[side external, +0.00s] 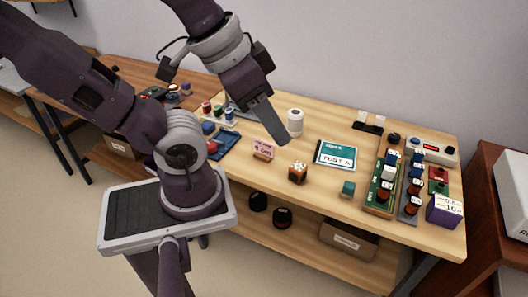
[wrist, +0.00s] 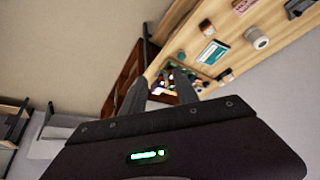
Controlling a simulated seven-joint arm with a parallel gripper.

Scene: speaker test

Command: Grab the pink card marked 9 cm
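The pink card (side external: 263,148) stands upright in a small wooden holder on the workbench, left of the brown block; its writing is too small to read surely. In the wrist view a small pink shape at the top edge looks like the same card (wrist: 243,5). My gripper (side external: 281,139) hangs over the bench, just above and right of the card in the side view, apart from it. In the wrist view the two fingers of my gripper (wrist: 161,80) are spread with nothing between them.
A brown block (side external: 298,172) stands close right of the card. A white cylinder (side external: 295,122) is behind, a TEST A booklet (side external: 336,156) to the right, and a blue tray (side external: 222,146) to the left. Circuit boards (side external: 379,192) fill the right end. Bench (side external: 325,197) front is mostly clear.

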